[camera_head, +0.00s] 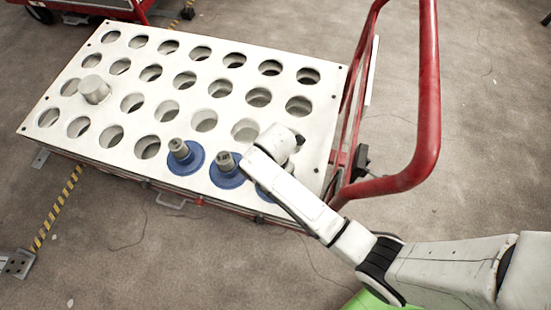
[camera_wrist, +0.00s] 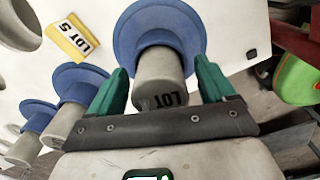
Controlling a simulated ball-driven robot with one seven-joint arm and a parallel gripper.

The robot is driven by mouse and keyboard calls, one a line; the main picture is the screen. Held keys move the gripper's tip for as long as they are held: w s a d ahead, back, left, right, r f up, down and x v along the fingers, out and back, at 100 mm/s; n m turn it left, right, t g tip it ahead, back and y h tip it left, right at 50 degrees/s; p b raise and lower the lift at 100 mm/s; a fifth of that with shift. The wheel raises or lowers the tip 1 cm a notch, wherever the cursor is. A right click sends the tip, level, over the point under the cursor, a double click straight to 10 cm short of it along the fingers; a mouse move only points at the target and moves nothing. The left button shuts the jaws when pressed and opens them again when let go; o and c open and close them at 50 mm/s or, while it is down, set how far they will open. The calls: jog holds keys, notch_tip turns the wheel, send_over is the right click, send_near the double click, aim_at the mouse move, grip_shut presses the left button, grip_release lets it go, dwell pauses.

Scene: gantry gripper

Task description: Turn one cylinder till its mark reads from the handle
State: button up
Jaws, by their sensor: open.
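Several grey cylinders with blue round flanges stand along the near edge of a white holed plate (camera_head: 215,115). The red handle (camera_head: 428,90) rises at right.
A yellow and white LOT 5 label (camera_wrist: 78,37) lies on the plate beside the cylinders. A plain light plug (camera_head: 94,89) stands at the plate's left. Most other holes are empty. Another red cart (camera_head: 100,8) stands at the back left.

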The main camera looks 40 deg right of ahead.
jog(key=shift+c, duration=0.2)
jog(key=shift+r, duration=0.1)
grip_shut()
dwell(0.4)
jog(key=shift+r+p, duration=0.1)
jog(key=shift+p, duration=0.4)
jog(key=shift+r+m+p, duration=0.1)
jog(key=shift+m+p, duration=0.3)
jog(key=shift+p, duration=0.05)
jog(key=shift+m+p, duration=0.55)
jog(key=shift+m, duration=0.55)
